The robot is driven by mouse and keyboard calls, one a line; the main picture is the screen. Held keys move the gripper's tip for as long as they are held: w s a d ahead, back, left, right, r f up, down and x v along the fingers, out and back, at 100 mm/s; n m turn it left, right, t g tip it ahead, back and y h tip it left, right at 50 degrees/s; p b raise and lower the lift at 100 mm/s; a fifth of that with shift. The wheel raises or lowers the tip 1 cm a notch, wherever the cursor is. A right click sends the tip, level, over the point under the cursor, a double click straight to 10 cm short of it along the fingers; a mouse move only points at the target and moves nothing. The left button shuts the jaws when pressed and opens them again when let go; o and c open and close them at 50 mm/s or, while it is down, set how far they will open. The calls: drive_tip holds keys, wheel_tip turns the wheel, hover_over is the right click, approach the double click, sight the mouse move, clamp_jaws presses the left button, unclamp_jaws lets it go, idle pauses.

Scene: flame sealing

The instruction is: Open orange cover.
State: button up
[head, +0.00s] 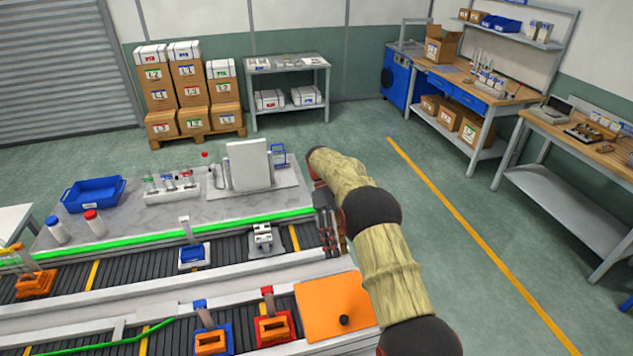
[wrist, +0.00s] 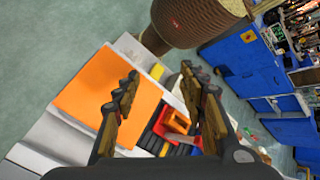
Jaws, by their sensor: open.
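My gripper (head: 330,238) is beyond the cover's far edge in the head view, pointing down. In the wrist view my gripper (wrist: 157,85) has its two fingers spread apart with nothing between them. I see no contact with the cover.
Blue (head: 212,341) and red (head: 274,329) fixtures with orange parts stand just left of the cover. Behind are the far conveyor, a small metal device (head: 263,240) and a worktop with a white box (head: 249,164). Open floor (head: 470,270) lies to the right.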

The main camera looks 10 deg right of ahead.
wheel_tip(320, 180, down, 7)
drive_tip(key=m+t, duration=0.2)
drive_tip(key=m, duration=0.2)
drive_tip(key=s+d+r+m+t+b, duration=0.1)
drive_tip(key=s+r+t+b, duration=0.3)
drive_tip(key=s, duration=0.6)
drive_tip(key=s+d+r+m+t+b, duration=0.1)
drive_tip(key=s+r+m+t+b, duration=0.2)
drive_tip(key=s, duration=0.8)
drive_tip(key=s+d+r+m+t+y+b, duration=0.1)
drive_tip(key=s+r+t+b, duration=0.4)
drive_tip(key=s, duration=0.6)
drive_tip(key=shift+s+d+m+t+b, duration=0.15)
drive_tip(key=shift+d+m+t+b, duration=0.2)
drive_tip(key=shift+m+t+b, duration=0.6)
drive_tip(key=shift+n+g, duration=0.25)
drive_tip(key=shift+g, duration=0.1)
